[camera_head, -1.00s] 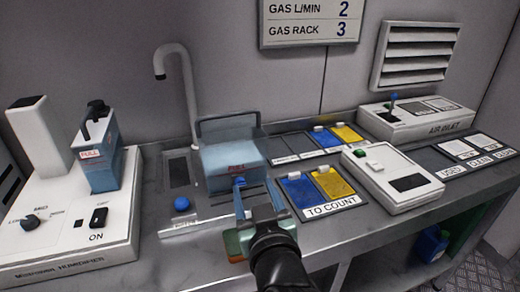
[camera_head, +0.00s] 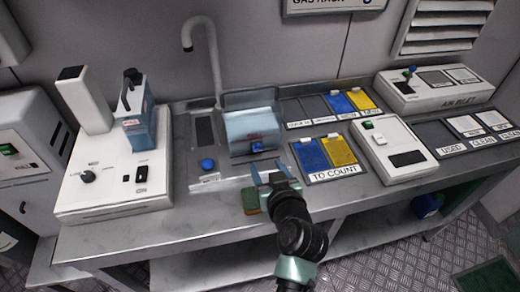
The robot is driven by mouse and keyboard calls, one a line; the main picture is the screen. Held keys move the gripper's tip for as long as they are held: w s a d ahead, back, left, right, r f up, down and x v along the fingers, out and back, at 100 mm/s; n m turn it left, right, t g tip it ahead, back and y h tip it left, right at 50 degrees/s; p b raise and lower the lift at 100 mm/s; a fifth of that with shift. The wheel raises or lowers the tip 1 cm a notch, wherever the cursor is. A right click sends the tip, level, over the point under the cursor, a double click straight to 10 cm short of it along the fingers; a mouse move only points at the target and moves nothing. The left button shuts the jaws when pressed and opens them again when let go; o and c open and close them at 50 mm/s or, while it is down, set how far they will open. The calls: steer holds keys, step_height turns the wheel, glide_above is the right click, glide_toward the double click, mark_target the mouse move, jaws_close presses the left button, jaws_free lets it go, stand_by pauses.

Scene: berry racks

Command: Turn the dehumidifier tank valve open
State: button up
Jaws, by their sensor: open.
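A pale blue translucent tank (camera_head: 250,124) sits in the middle of the bench, in a grey holder beside the tap. A small dark blue valve knob (camera_head: 257,147) is on its front face, low down. I cannot tell the valve's exact angle. My gripper (camera_head: 271,171) is open and empty, with its light blue fingers spread. It is just in front of the tank and below the valve in the picture, apart from it. My dark wrist hides part of the bench edge.
A white humidifier (camera_head: 115,170) with another blue tank (camera_head: 136,108) stands at the left. A green and orange sponge (camera_head: 250,201) lies beside my gripper. The "TO COUNT" tray (camera_head: 335,173) and a white scale-like box (camera_head: 397,150) are to the right. A curved tap (camera_head: 213,60) rises behind.

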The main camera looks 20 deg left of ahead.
mark_target(258, 149)
steer(key=x, duration=0.9)
steer(key=shift+b, duration=0.35)
jaws_close()
